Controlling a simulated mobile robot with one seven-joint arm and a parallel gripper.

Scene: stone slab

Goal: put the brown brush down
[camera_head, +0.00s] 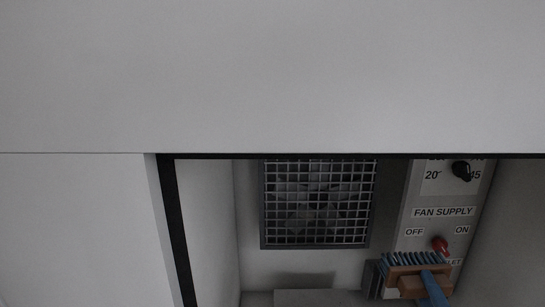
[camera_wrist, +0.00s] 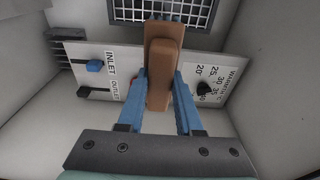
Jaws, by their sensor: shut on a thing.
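The brown brush (camera_head: 403,271) shows at the lower right of the head view, its blue bristles pointing up in the picture. It also fills the upper middle of the wrist view (camera_wrist: 164,58), where its brown body lies between the blue fingers. My gripper (camera_wrist: 160,88) is shut on it. In the head view my gripper (camera_head: 431,282) shows only as a blue finger at the bottom edge, in front of the brush. The brush overlaps the lower part of the control panel; I cannot tell whether it touches anything there. The stone slab is not clearly identifiable.
A control panel (camera_head: 416,222) with a black knob (camera_head: 461,170) and a red switch (camera_head: 440,243) stands behind the brush. A fan grille (camera_head: 317,204) is on the back wall. A pale ledge (camera_head: 318,298) lies below it. Blue and black levers (camera_wrist: 95,66) show in the wrist view.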

